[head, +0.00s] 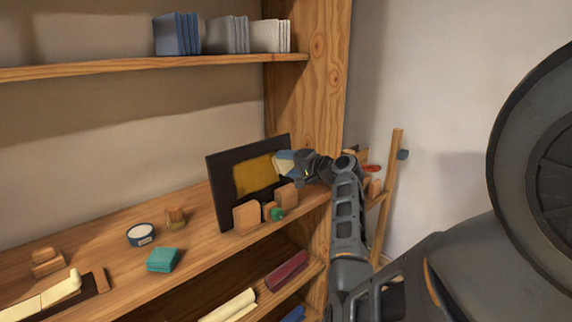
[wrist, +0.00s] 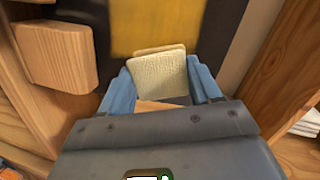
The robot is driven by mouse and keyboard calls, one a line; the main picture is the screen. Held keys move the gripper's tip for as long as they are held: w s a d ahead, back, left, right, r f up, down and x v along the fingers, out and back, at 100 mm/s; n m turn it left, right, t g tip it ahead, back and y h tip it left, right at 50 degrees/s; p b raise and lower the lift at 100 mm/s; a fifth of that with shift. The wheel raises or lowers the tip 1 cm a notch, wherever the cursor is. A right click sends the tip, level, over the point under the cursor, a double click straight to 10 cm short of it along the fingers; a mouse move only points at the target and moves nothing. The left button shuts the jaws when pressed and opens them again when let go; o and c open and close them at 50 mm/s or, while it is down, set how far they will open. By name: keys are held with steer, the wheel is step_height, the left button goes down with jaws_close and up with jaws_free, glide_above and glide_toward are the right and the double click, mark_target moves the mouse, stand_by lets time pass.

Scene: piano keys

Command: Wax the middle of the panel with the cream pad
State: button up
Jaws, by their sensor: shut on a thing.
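The dark panel (head: 224,187) stands upright, leaning slightly, on the wooden shelf, with a yellow-brown patch (head: 255,176) across its middle. In the wrist view the panel (wrist: 75,75) and the patch (wrist: 140,28) show at the top. My gripper (head: 288,163) is at the right side of the panel, by the patch's right edge. In the wrist view my gripper (wrist: 165,85) has its blue fingers shut on the cream pad (wrist: 160,76). The pad's face is near the panel, below the patch in that view; whether it touches I cannot tell.
Wooden blocks (head: 247,217) stand before the panel's lower edge; one block (wrist: 55,52) shows large at left in the wrist view. A round tin (head: 141,235) and a teal block (head: 163,259) are on the shelf at left. A wooden upright (head: 318,75) rises behind my gripper.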

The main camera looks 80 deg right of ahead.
steer(key=shift+p+v, duration=0.9)
steer(key=shift+v, duration=1.7)
steer(key=shift+a+f, duration=0.1)
steer(key=shift+a, duration=0.15)
steer(key=shift+f+p+v, duration=0.15)
steer(key=shift+p+v, duration=0.15)
steer(key=shift+v, duration=0.4)
steer(key=shift+f+p+v, duration=0.1)
steer(key=shift+p+v, duration=0.2)
steer(key=shift+v, duration=0.4)
steer(key=shift+a+r, duration=0.1)
